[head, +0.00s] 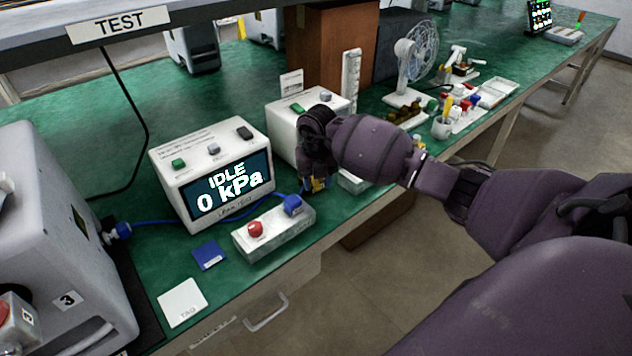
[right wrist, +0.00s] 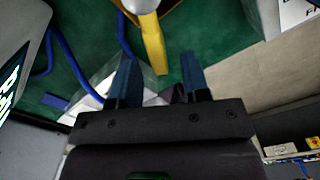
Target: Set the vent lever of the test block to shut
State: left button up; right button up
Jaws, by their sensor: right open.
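A yellow lever (right wrist: 153,48) with a pale round hub shows in the right wrist view, ahead of my right gripper (right wrist: 158,82). The gripper's two dark blue fingers are open, and the lever's end lies ahead of the gap, apparently untouched. In the head view my right gripper (head: 315,183) points down beside a white block (head: 272,237) with a red knob and a blue fitting. A bit of yellow shows at its fingertips. The gripper hides what the lever is mounted on, and its set position cannot be read. My left gripper is not in view.
A display box (head: 213,170) reads IDLE, 0 kPa. A blue tube (head: 236,213) runs along the bench behind the white block. A grey canister unit (head: 62,240) stands at left. A white box (head: 285,122) stands close behind my right gripper. A TAG card (head: 183,302) lies in front.

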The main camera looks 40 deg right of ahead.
jog(key=shift+f, duration=0.15)
grip_shut()
jog(key=shift+d, duration=0.1)
dwell(0.3)
